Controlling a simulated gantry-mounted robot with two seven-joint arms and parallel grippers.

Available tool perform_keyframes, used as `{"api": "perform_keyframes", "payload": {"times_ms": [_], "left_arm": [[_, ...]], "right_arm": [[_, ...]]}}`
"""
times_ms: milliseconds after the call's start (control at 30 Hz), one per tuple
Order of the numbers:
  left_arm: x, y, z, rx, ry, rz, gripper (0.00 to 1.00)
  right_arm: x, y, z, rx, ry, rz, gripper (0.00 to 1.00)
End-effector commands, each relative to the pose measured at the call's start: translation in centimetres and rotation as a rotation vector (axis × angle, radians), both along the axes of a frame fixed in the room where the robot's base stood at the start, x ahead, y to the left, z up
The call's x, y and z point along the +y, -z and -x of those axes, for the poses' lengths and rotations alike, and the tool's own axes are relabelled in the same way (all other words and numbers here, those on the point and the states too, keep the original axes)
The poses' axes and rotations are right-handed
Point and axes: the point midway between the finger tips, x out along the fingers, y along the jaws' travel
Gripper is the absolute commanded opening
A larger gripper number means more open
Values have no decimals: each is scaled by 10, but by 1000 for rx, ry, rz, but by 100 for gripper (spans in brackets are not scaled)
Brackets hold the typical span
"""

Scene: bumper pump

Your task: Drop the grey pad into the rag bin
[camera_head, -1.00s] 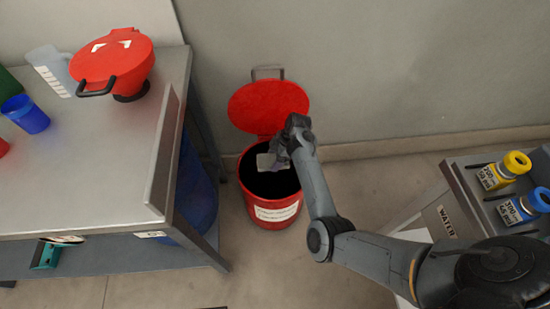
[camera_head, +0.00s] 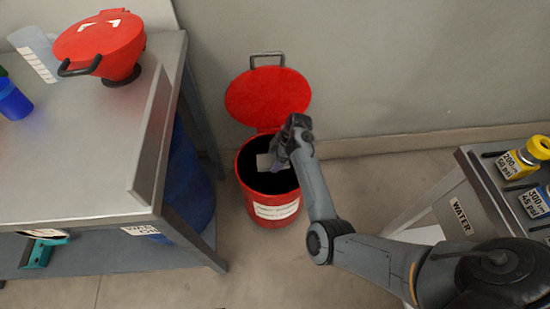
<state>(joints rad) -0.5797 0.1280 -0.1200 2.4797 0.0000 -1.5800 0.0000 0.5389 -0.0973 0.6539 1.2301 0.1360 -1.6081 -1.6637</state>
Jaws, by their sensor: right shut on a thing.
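The rag bin (camera_head: 272,206) is a red round bin with white labels on its front, standing on the floor. Its red lid (camera_head: 267,98) is open and tilted back toward the wall. The grey pad (camera_head: 264,161) shows as a small light patch over the bin's dark opening. My right gripper (camera_head: 280,160) is over the bin's mouth, shut on the pad. The fingers are small and partly hidden by the wrist. How deep the pad hangs relative to the rim I cannot tell. My left gripper is not in view.
A grey workbench (camera_head: 85,160) stands at left with a red lidded pot (camera_head: 100,42), a clear jug (camera_head: 36,50) and a blue cup (camera_head: 13,100). A blue drum (camera_head: 188,180) is under it. At right is a cart (camera_head: 475,190) with yellow (camera_head: 522,158) and blue (camera_head: 538,200) fittings.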

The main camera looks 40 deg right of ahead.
Motion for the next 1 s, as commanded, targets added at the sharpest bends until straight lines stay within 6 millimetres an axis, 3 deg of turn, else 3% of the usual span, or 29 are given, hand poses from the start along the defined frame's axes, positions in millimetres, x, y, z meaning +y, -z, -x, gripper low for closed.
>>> {"api": "perform_keyframes", "payload": {"times_ms": [67, 100, 267, 833, 1000], "left_arm": [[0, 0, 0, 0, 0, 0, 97], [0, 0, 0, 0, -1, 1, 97], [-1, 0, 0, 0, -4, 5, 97], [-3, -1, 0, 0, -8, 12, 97], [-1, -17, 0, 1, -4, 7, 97]], "right_arm": [[0, 0, 0, 0, 0, 0, 42], [0, 0, 0, 0, 0, 0, 77], [0, 0, 0, 0, 0, 0, 100], [0, -1, 0, 0, 0, 0, 100], [0, -15, 0, 0, -1, 0, 100]]}}
